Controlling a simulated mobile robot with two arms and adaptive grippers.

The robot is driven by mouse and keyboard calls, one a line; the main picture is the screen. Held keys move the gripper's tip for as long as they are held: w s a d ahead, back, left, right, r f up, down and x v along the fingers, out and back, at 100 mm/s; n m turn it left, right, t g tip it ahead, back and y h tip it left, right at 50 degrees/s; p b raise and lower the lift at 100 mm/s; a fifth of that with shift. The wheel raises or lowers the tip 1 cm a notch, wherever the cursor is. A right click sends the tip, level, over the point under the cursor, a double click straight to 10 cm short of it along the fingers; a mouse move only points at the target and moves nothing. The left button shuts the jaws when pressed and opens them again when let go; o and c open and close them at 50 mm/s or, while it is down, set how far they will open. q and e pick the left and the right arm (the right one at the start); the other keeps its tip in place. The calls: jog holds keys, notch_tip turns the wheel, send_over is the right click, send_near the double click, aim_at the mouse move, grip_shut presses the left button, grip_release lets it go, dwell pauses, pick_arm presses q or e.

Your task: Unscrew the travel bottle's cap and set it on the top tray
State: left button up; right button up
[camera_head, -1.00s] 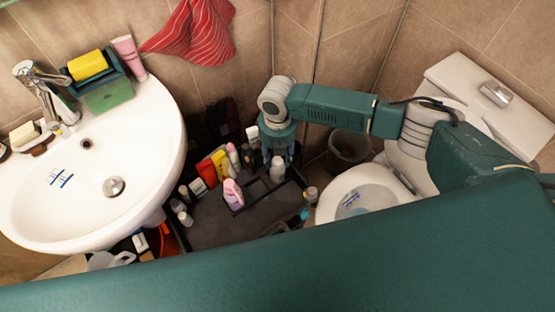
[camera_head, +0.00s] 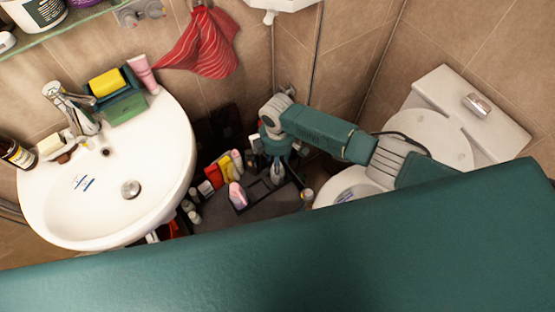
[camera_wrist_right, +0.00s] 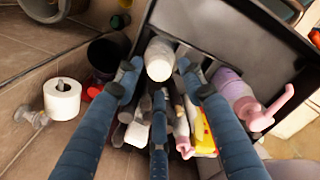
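A pale bottle with a white rounded top (camera_wrist_right: 159,58) stands on the cart tray (camera_wrist_right: 215,30); it may be the travel bottle, but no label is readable. In the head view the same pale bottle (camera_head: 277,172) shows small, just below my right gripper (camera_head: 274,150). In the right wrist view my right gripper (camera_wrist_right: 158,75) is open. Its blue fingers are spread on both sides of the white top, with visible gaps, and hold nothing. The third finger is in the lower middle. My left gripper is in neither view.
A pink and lilac bottle (camera_wrist_right: 238,95) stands right of the fingers. Several bottles and a yellow pack (camera_wrist_right: 203,132) crowd below them. A toilet paper roll (camera_wrist_right: 62,98) is at left. The sink (camera_head: 110,185) and toilet (camera_head: 425,135) flank the cart.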

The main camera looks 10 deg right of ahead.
jog(key=shift+w+f, duration=0.1)
jog(key=shift+f+b, duration=1.2)
jog(key=c, duration=0.9)
